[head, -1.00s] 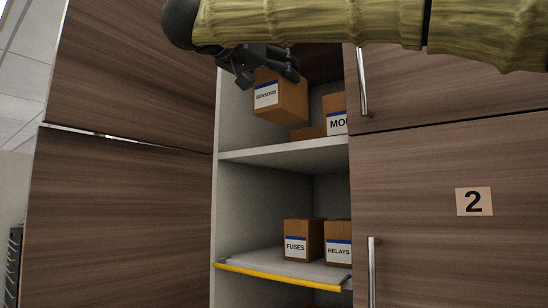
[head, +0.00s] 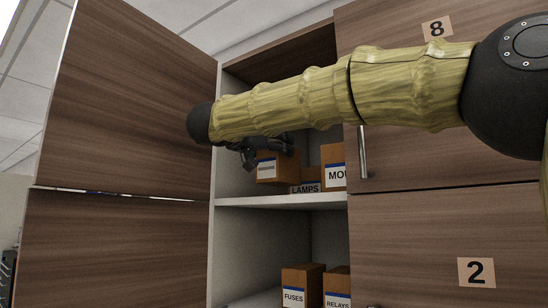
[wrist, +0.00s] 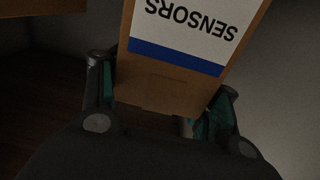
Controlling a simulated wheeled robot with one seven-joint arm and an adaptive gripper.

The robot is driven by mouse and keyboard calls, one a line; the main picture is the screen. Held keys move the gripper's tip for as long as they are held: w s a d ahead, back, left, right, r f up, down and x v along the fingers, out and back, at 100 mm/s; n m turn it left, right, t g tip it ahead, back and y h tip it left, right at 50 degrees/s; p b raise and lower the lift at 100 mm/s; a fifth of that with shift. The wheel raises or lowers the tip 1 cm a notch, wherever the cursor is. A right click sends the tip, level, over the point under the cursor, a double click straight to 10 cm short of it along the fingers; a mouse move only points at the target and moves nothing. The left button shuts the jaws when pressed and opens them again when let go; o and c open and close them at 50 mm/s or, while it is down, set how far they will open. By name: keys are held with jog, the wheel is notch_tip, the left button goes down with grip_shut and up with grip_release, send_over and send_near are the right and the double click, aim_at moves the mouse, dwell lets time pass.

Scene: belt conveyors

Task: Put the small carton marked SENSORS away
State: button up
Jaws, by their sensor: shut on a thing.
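The small SENSORS carton (head: 278,169) is brown with a white label and blue stripe. It is at the upper shelf (head: 282,201) of the open cabinet, toward the left side of the opening. My gripper (head: 268,149) is shut on it from above. In the wrist view the carton (wrist: 180,75) sits between the two fingers (wrist: 158,108), its label upside down. Whether its bottom touches the shelf I cannot tell.
A LAMPS carton (head: 306,187) and a MO-marked carton (head: 333,167), its label partly hidden, stand right of the SENSORS carton. FUSES (head: 296,285) and RELAYS (head: 338,287) cartons stand below.

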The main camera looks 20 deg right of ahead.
aim_at(274, 184)
jog(key=shift+w+d+r+p, duration=0.1)
jog(key=shift+w+r+p, duration=0.1)
jog(key=shift+w+p, duration=0.15)
notch_tip(274, 184, down, 2)
jog(key=shift+w+f+p, duration=0.1)
jog(key=shift+f+p, duration=0.05)
jog(key=shift+p, duration=0.55)
jog(key=shift+f, duration=0.7)
jog(key=shift+f, duration=0.2)
jog(key=o, duration=1.2)
jog(key=shift+r, duration=0.1)
jog(key=b+v, duration=0.4)
jog(key=v, duration=0.8)
jog(key=shift+b, duration=0.35)
